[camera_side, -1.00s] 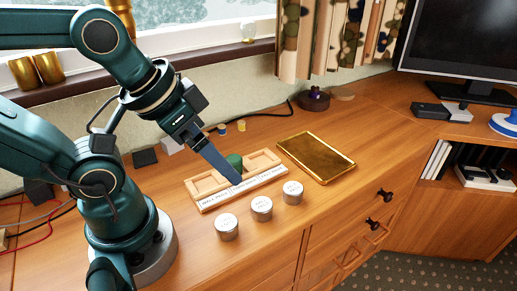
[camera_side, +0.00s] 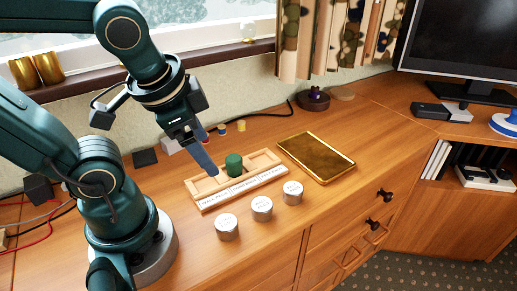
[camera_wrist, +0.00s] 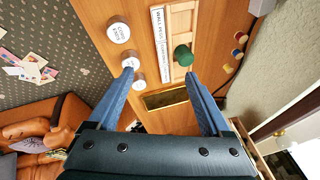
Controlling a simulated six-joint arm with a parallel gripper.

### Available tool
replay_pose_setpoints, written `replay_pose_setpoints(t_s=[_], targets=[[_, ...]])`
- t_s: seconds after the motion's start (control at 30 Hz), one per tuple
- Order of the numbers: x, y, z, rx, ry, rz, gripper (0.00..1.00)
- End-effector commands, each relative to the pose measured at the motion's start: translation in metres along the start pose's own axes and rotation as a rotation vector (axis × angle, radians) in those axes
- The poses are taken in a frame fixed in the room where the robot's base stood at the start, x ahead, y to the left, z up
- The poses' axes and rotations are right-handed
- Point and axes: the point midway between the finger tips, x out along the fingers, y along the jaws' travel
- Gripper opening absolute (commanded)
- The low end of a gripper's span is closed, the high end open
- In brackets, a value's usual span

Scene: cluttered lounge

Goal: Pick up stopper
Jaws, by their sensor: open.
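The green cylindrical stopper (camera_side: 234,166) stands upright in the middle compartment of a light wooden tray (camera_side: 263,160) with printed labels along its front. In the wrist view the stopper (camera_wrist: 183,55) appears ahead of the fingertips, nearer the right finger. My gripper (camera_side: 213,172) is just left of the stopper in the side view, over the tray's left part. In the wrist view its two blue fingers (camera_wrist: 159,75) are wide apart with nothing between them. The side view shows the fingers almost edge-on, so their height above the tray is unclear.
Three silver lidded tins (camera_side: 262,208) stand in front of the wooden tray. A gold-rimmed tray (camera_side: 316,157) lies to its right. Small coloured pots (camera_side: 241,126) and a black cable are behind. A monitor (camera_side: 462,50) stands far right. Bare desk lies between tins and drawers.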

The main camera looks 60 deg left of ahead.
Motion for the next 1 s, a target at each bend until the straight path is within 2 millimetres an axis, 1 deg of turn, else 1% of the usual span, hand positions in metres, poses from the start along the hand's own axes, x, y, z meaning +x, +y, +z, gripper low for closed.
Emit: replay_pose_setpoints(t_s=[0.13,0.27,0.4,0.53,0.67,0.8,0.9,1.0], targets=[[0.013,-0.017,0.003,0.226,-0.161,-0.071,0.83],[0.026,-0.033,0.000,0.446,-0.308,-0.134,0.83],[0.042,-0.045,-0.009,0.684,-0.457,-0.202,0.83],[0.060,-0.051,-0.021,0.899,-0.584,-0.265,0.83],[0.079,-0.050,-0.033,1.109,-0.698,-0.329,0.83],[0.103,-0.041,-0.043,1.317,-0.804,-0.394,0.83],[0.119,-0.031,-0.046,1.433,-0.856,-0.428,0.83],[0.131,-0.022,-0.043,1.510,-0.891,-0.439,0.83]])
